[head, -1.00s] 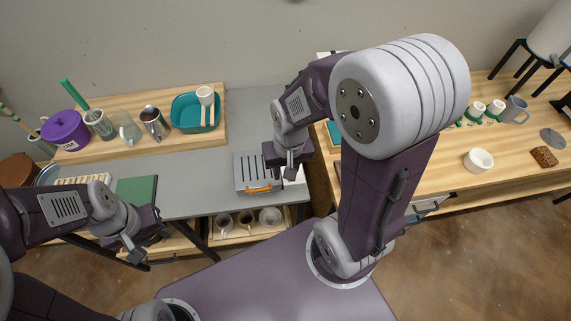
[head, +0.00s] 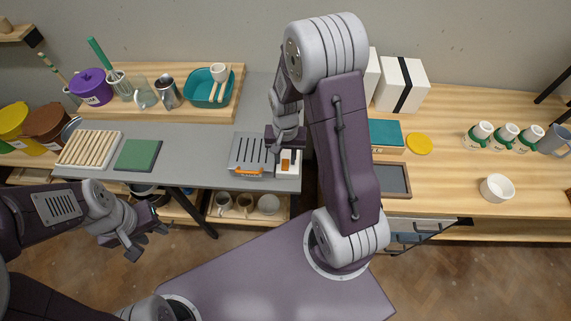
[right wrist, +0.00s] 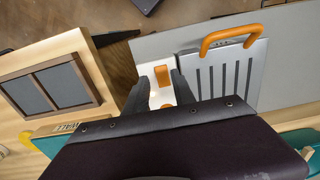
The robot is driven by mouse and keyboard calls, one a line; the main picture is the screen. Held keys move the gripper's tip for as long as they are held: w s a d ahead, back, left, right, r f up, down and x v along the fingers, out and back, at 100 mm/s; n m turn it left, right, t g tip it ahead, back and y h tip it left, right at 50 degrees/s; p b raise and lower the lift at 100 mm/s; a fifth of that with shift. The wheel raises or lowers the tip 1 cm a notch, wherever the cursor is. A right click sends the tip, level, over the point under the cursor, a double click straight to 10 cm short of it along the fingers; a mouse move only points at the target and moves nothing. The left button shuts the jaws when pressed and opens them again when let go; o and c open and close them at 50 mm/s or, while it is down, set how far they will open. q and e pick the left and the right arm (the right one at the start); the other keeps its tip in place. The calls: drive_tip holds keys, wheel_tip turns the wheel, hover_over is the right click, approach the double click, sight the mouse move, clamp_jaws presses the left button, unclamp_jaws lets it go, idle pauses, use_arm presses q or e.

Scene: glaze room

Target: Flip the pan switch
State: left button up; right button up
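The pan switch is an orange rocker (head: 285,164) on a white block (head: 293,170) at the right end of the grey counter. It stands beside a grey slotted pan (head: 247,151) with an orange handle. In the right wrist view the orange rocker (right wrist: 164,78) lies just beyond my fingertips. A second small orange spot shows between the fingers there. My right gripper (head: 286,147) is above the block, with its fingers (right wrist: 160,88) apart and nothing between them; contact cannot be told. My left gripper (head: 146,240) hangs in front of the counter, open and empty.
A wooden table (head: 450,180) with a framed slate (head: 393,180), a teal box (head: 386,134) and cups stands to the right. A green mat (head: 138,154) and slatted rack (head: 91,149) lie on the counter's left. Cups sit on a shelf below.

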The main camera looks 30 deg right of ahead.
sight(285, 168)
wheel_tip(285, 168, down, 4)
drive_tip(key=shift+w+a+f, duration=0.1)
drive_tip(key=shift+w+f, duration=0.05)
drive_tip(key=shift+f, duration=0.05)
drive_tip(key=shift+c, duration=1.2)
clamp_jaws()
drive_tip(key=r+g+p, duration=0.1)
drive_tip(key=p, duration=0.2)
drive_tip(key=shift+y, duration=0.4)
drive_tip(key=shift+w+d+f+g+y+p, duration=0.3)
drive_tip(key=shift+w+g, duration=0.05)
drive_tip(key=shift+g, duration=0.65)
